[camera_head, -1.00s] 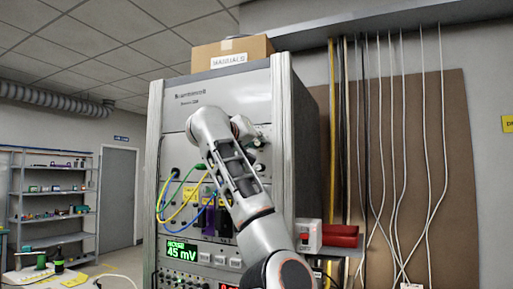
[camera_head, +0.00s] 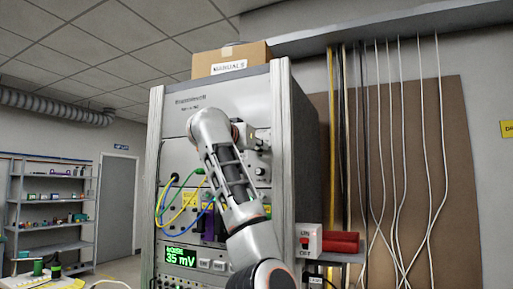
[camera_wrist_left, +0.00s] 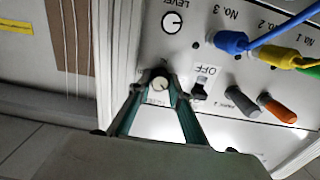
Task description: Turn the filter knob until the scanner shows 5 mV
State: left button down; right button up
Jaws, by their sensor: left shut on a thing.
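The filter knob (camera_wrist_left: 160,83) is a small dark knob with a pale face, on the grey panel in the left wrist view. My left gripper (camera_wrist_left: 157,88) is shut on it, with one teal finger on each side. The label beside the knob is too dim to read surely. In the head view my left arm's wrist covers part of the panel, and my left gripper (camera_head: 247,136) is at the upper right of the rack, largely hidden. The scanner display (camera_head: 181,257) shows 35 mV in green digits. My right gripper is not in view.
The LEVEL knob (camera_wrist_left: 172,22) and an OFF switch (camera_wrist_left: 201,90) sit close to the gripper. Blue and yellow cables (camera_wrist_left: 262,55) plug into the panel. A cardboard box (camera_head: 230,57) stands on the rack.

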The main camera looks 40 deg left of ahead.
pick_arm(q)
jog(key=c, duration=1.8)
grip_release()
jog(key=shift+c, duration=0.2)
jog(key=v, duration=1.2)
